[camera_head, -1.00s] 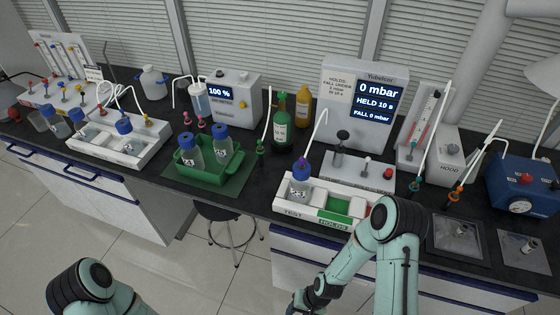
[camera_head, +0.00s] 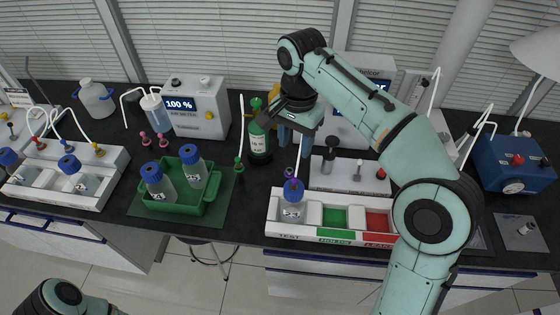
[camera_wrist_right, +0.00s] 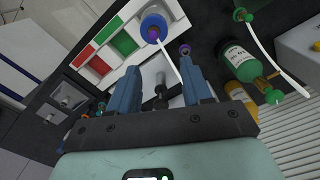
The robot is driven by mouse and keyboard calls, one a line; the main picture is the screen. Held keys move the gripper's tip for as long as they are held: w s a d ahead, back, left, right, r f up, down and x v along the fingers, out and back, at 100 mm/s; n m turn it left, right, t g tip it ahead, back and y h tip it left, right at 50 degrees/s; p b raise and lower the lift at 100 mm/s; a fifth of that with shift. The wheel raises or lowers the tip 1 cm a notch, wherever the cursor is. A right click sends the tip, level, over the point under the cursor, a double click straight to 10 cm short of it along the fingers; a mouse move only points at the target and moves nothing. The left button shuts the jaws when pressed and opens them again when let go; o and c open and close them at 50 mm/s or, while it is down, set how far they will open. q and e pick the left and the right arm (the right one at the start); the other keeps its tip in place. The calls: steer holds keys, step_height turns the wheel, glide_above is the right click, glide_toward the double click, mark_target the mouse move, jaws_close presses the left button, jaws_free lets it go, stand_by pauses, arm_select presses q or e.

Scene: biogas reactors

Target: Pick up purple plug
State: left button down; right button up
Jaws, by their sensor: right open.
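In the head view a small purple piece (camera_head: 289,172) shows just above that cap, below my gripper. My right gripper (camera_head: 293,141) points down behind the blue-capped bottle (camera_head: 292,207), which stands in the white test tray. In the wrist view my gripper (camera_wrist_right: 162,72) is open, with a white tube crossing between its fingers. Its contact with the plug cannot be told. My left gripper is out of view.
A green bottle (camera_head: 259,145) stands left of my right gripper, and a green plug (camera_head: 239,166) is nearby. The white test tray (camera_head: 274,222) and a grey valve block (camera_head: 345,178) are close. A green crate (camera_head: 208,205) holds two bottles at left.

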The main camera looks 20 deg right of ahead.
steer(key=b, duration=0.2)
glide_above(294, 179)
steer(key=f, duration=0.6)
steer(key=shift+s+d+f, duration=0.1)
steer(key=shift+d+f, duration=0.15)
steer(key=shift+a+f+b, duration=0.2)
steer(key=shift+f+b, duration=0.55)
steer(key=shift+f, duration=2.35)
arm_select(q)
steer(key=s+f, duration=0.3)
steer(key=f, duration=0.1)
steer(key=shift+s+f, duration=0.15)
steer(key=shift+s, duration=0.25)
arm_select(e)
jaws_close()
